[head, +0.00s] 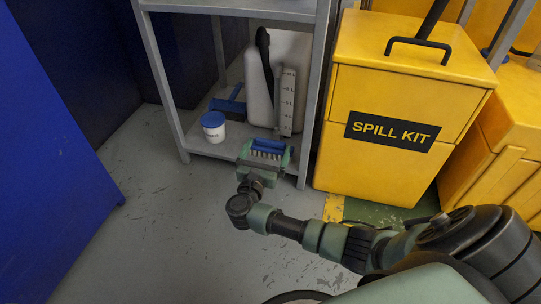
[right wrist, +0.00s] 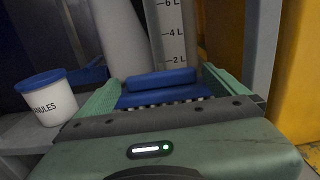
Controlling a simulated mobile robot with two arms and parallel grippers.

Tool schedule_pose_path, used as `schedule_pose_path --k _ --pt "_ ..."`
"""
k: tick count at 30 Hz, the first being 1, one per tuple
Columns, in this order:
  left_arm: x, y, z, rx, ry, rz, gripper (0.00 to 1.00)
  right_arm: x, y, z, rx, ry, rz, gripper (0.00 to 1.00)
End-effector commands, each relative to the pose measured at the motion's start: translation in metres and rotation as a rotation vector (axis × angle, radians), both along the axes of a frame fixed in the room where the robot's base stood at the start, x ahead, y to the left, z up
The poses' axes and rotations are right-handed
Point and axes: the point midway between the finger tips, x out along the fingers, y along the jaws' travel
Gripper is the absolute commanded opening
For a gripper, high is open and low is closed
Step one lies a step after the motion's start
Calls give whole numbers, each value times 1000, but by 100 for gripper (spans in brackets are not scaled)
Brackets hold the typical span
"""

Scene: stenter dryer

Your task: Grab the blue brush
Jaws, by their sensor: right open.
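The blue brush (head: 269,146) lies low at the front of the shelf unit, and its blue block and a row of pale bristles show in the right wrist view (right wrist: 162,92). My right gripper (head: 266,153) is open around it, with one green finger on each side. In the right wrist view the brush sits between the two fingers (right wrist: 163,88), and I cannot tell whether either finger touches it. Part of the brush is hidden by the gripper body. My left gripper is not in view.
A white tub with a blue lid (head: 213,126) stands left of the gripper, with another blue item (head: 229,104) behind it. A white container (head: 288,80) stands behind the brush. Grey shelf posts (head: 316,95) and a yellow spill kit bin (head: 400,100) are close on the right.

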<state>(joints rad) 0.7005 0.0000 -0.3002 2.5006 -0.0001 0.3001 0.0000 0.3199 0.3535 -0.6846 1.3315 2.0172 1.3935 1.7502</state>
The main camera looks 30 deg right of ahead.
Motion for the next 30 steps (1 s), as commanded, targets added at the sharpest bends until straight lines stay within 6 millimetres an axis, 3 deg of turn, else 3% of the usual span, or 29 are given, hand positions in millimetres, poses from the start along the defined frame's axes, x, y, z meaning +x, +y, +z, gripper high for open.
schedule_pose_path --k 3,12,18,30 --pt "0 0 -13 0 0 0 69 10 -12 -2 -2 -3 0 100" --pt "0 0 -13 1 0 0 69 12 -14 0 1 0 1 100" --pt "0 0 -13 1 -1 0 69 12 -14 0 1 1 0 46" --pt "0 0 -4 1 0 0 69 13 -14 11 2 -2 1 46"
